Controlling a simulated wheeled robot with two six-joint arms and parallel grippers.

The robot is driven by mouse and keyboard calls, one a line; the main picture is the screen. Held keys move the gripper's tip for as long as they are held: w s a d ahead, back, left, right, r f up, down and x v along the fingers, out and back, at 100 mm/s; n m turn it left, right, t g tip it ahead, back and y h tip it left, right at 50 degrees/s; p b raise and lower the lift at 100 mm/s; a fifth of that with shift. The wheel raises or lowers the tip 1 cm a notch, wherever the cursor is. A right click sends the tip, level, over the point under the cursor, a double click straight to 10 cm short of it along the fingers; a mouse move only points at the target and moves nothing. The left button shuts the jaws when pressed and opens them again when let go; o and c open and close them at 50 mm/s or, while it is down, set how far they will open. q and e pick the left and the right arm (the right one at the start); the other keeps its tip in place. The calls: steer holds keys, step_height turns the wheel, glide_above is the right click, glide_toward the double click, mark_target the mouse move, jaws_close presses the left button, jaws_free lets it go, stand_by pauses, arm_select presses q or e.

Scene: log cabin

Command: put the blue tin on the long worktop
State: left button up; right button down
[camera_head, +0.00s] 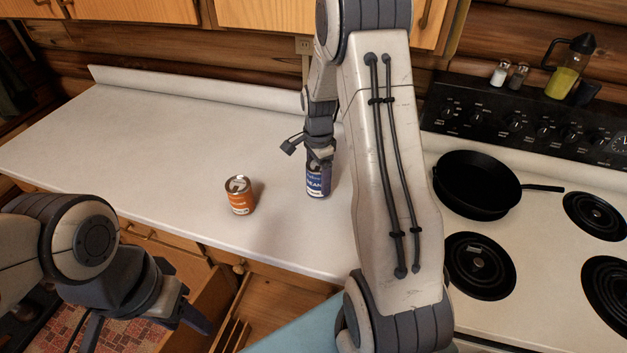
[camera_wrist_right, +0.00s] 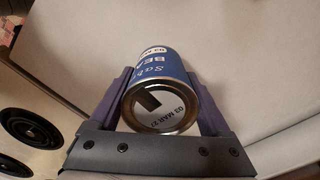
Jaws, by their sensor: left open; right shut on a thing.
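The blue tin (camera_head: 319,183) is upright at the long worktop (camera_head: 150,140), right of an orange tin. My right gripper (camera_head: 319,160) is shut on it from above. In the right wrist view the blue tin (camera_wrist_right: 162,92) sits between the two fingers of my right gripper (camera_wrist_right: 165,105), with its lid facing the camera. The tin's base looks to be on or just above the white surface; I cannot tell which. My left gripper (camera_head: 140,335) is open and empty at the lower left, over the open drawer area, away from the worktop.
An orange tin (camera_head: 240,195) stands on the worktop left of the blue tin. The stove (camera_head: 540,220) with a black pan (camera_head: 475,185) is at the right. An open drawer (camera_head: 235,325) lies below the worktop's front edge. The worktop's left part is clear.

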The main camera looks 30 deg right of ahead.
mark_target(314, 186)
steer(key=shift+w+a+f, duration=0.1)
steer(key=shift+w+f, duration=0.35)
steer(key=shift+w, duration=0.35)
step_height(314, 186, down, 4)
steer(key=shift+r+p, duration=0.1)
steer(key=shift+p, duration=0.8)
steer(key=shift+f, duration=0.2)
